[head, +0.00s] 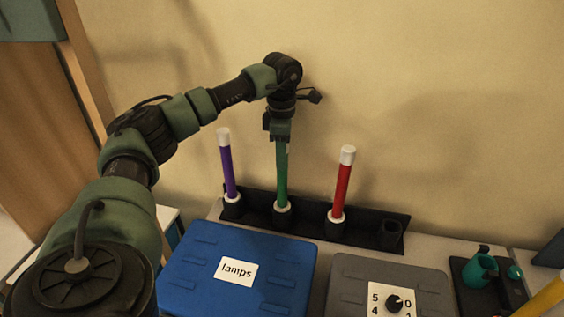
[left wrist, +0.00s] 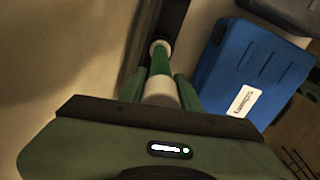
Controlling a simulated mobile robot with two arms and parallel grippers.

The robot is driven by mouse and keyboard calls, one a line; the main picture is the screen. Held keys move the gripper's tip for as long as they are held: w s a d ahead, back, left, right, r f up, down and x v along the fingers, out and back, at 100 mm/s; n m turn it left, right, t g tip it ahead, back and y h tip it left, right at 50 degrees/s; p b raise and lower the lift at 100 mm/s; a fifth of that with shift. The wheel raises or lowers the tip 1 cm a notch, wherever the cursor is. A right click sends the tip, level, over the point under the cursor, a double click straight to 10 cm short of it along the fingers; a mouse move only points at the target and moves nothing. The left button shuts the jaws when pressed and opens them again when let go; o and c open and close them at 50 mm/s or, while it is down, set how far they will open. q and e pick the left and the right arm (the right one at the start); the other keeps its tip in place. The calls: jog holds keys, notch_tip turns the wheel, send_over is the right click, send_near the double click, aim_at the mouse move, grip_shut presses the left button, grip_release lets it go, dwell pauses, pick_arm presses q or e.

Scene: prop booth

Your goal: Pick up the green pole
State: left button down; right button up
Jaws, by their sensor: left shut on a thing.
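The green pole (head: 281,178) stands upright in a white-ringed socket of a black rack (head: 260,211), between a purple pole (head: 228,170) and a red pole (head: 342,186). My left gripper (head: 281,137) points down from above and is shut on the top of the green pole. In the left wrist view the green pole (left wrist: 160,62) runs away between the two green fingers (left wrist: 160,92), with its white cap near the palm. Its lower end appears to be still in the socket. My right gripper is not in view.
A blue case labelled "lamps" (head: 199,257) lies in front of the rack. A grey box with a dial (head: 347,271) is to its right. An empty socket (head: 391,233) is at the rack's right end. The wall is close behind.

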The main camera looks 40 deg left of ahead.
pick_arm(q)
jog(key=shift+w+r, duration=0.1)
jog(key=shift+r, duration=0.55)
notch_tip(320, 180, up, 11)
jog(key=shift+f+b, duration=0.15)
jog(key=shift+b, duration=0.5)
notch_tip(320, 180, up, 8)
jog(key=p, duration=0.3)
jog(key=shift+f+p, duration=0.1)
jog(key=shift+p, duration=0.45)
